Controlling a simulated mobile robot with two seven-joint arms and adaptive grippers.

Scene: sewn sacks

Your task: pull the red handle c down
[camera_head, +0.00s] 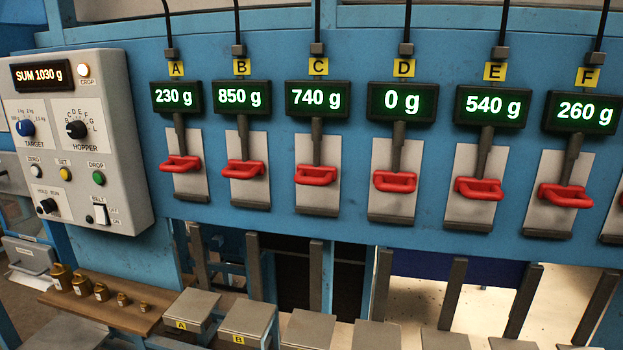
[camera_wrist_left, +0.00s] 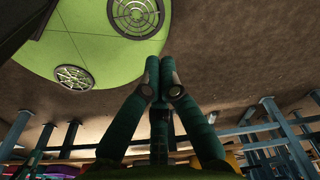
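The red handle C (camera_head: 316,176) sits in front of a grey plate (camera_head: 318,199), below the yellow label C (camera_head: 318,67) and a display (camera_head: 317,99) reading 740 g. It is at about the same height on its plate as the neighbouring red handles. Neither gripper shows in the head view. In the left wrist view my left gripper (camera_wrist_left: 160,66) has its green fingertips together with nothing visible between them. It is away from the handles, which do not show there. My right gripper is out of view.
Red handles B (camera_head: 243,169) and D (camera_head: 395,181) flank handle C closely. A control box (camera_head: 80,140) reading SUM 1030 g is at the left. Several brass weights (camera_head: 81,284) stand on a wooden shelf (camera_head: 120,314). The space before the handles looks clear.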

